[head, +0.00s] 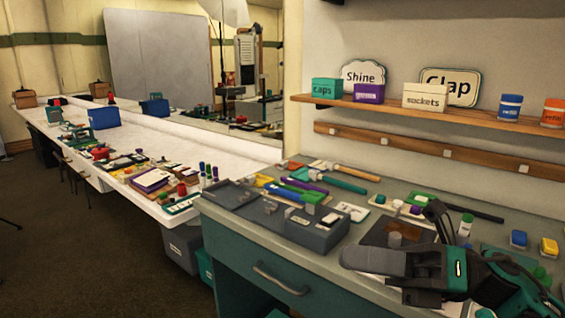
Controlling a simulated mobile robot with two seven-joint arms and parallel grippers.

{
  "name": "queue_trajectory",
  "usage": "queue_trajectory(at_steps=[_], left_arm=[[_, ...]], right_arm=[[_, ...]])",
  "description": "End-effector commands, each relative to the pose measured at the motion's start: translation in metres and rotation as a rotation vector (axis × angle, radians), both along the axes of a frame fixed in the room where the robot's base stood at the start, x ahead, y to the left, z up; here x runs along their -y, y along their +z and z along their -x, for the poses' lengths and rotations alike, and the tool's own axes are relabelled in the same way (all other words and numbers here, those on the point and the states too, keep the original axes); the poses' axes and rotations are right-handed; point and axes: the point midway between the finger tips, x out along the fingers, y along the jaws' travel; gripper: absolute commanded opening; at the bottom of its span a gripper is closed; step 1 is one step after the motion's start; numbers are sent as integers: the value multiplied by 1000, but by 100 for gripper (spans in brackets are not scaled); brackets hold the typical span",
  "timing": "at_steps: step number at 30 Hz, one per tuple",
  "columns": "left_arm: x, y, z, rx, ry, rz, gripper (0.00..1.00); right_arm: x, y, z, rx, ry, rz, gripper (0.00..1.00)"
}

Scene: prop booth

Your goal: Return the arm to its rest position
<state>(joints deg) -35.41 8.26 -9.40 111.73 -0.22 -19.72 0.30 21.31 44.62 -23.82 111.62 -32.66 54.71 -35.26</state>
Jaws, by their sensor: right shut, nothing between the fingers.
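My right gripper (356,260) is at the lower right of the head view, over the front right part of the grey-green workbench (335,275). Its dark fingers point left and are shut with nothing held. My right arm comes in from the lower right corner with dark and teal parts. It covers some of the bench top behind it. Whether the fingers touch the bench cannot be told. My left gripper is not in view.
A grey tray (318,238) with small parts lies left of the gripper. Several tools, including a teal-handled one (340,182), lie behind. Yellow (549,247) and blue (519,239) containers stand near the arm. A wall shelf (400,106) holds boxes.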

Motion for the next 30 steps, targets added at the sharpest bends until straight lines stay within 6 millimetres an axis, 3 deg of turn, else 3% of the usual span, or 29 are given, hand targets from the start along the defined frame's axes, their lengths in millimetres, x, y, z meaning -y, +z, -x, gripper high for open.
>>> queue_trajectory(at_steps=[5,8,11,15,18,21,25,30], left_arm=[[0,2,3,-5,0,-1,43],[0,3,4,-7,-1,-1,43],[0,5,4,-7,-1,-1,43],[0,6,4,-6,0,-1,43],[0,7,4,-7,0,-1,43],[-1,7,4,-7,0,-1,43],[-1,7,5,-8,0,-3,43],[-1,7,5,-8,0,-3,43]], right_arm=[[7,-44,-42,-596,-225,-357,0],[23,-93,-58,-943,-357,-544,0],[41,-158,-58,-1298,-494,-730,0],[61,-256,-25,-1751,-688,-969,0],[68,-310,10,-1993,-804,-1102,0],[71,-346,43,-2163,-892,-1199,0],[71,-370,69,-2280,-958,-1268,0],[71,-376,75,-2307,-974,-1285,0]])
